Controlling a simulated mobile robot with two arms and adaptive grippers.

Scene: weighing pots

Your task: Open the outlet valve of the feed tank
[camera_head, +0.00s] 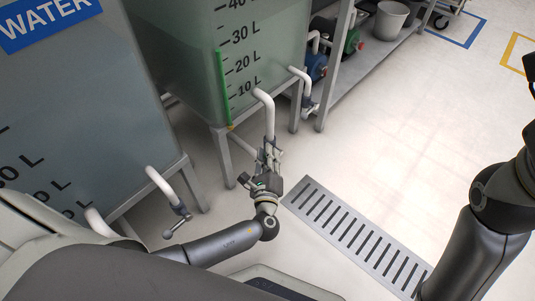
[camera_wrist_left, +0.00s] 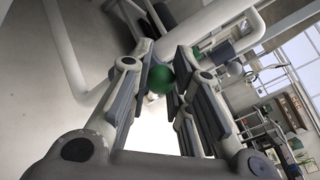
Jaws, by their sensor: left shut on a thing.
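A translucent tank (camera_head: 190,60) with a litre scale and a green level bar stands on a grey frame at top centre of the head view. Its white outlet pipe (camera_head: 264,98) bends down to a valve, mostly hidden by my left gripper (camera_head: 267,158). In the left wrist view a green ball knob (camera_wrist_left: 158,79) sits between the fingers of my left gripper (camera_wrist_left: 160,88), which is shut on it. The pipe (camera_wrist_left: 205,30) runs just beyond the fingertips. How far the valve is turned cannot be told. My right arm shows at the right edge; its gripper is not visible.
A tank labelled WATER (camera_head: 75,90) stands at left, with its own outlet pipe and valve lever (camera_head: 178,222). Another outlet pipe and valve (camera_head: 308,105) are at the back. A floor drain grate (camera_head: 350,232) lies right of my left gripper. The floor at right is clear.

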